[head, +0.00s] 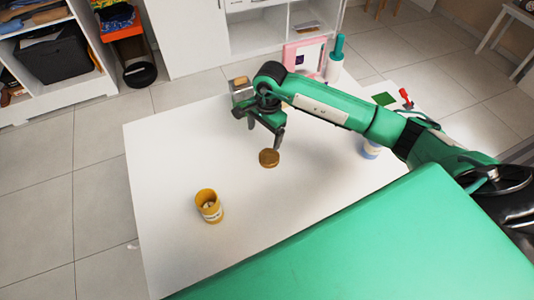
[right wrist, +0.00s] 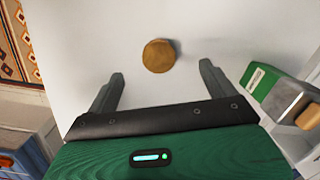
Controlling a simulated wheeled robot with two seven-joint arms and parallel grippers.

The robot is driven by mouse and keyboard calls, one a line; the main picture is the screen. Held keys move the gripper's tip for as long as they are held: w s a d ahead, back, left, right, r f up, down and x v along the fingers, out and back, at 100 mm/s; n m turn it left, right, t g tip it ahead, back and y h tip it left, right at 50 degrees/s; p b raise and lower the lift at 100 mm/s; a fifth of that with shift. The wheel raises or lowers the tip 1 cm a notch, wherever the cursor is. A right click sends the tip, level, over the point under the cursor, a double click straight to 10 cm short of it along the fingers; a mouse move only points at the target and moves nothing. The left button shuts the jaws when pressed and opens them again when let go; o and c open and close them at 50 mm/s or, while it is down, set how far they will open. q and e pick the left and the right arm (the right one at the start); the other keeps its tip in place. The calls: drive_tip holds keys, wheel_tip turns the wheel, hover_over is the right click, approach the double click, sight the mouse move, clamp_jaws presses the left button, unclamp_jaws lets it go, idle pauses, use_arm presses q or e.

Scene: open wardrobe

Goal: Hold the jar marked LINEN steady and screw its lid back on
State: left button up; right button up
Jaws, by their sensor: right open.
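A yellow-orange open jar (head: 209,206) with a pale label stands upright on the white table, left of the middle in the head view. The label is too small to read, and something pale shows inside. A round brown lid (head: 269,158) lies apart from the jar, to its upper right. The lid also shows in the right wrist view (right wrist: 159,55), just beyond and between the fingertips. My right gripper (head: 265,136) is open and empty, fingers pointing down close to the lid, not closed on it. My left gripper is not in view.
The white table (head: 165,150) is clear around the jar. A grey-and-green block with a wooden top (right wrist: 280,90) stands beside my right gripper. A pink-framed item (head: 303,55), teal-topped bottle (head: 336,58), red item (head: 405,98) and blue-and-white container (head: 371,150) are farther right.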

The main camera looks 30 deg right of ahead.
drive_tip(key=shift+w+d+r+h, duration=0.15)
drive_tip(key=shift+d+h, duration=0.1)
drive_tip(key=shift+d, duration=0.35)
drive_tip(key=shift+w+d+r+h, duration=0.1)
drive_tip(key=shift+d+h, duration=0.15)
drive_tip(key=shift+d, duration=0.35)
drive_tip(key=p, duration=0.2)
hover_over(268, 157)
drive_tip(key=f, duration=0.7)
drive_tip(key=shift+w+d+f, duration=0.1)
drive_tip(key=shift+d+f, duration=0.25)
drive_tip(key=shift+f, duration=0.45)
drive_tip(key=shift+f+p, duration=0.15)
drive_tip(key=shift+p, duration=0.15)
drive_tip(key=f+p, duration=0.1)
drive_tip(key=f, duration=0.1)
drive_tip(key=f+p, duration=0.1)
drive_tip(key=f, duration=0.1)
drive_tip(key=shift+a+f, duration=0.1)
drive_tip(key=shift+a, duration=0.3)
drive_tip(key=shift+f, duration=0.35)
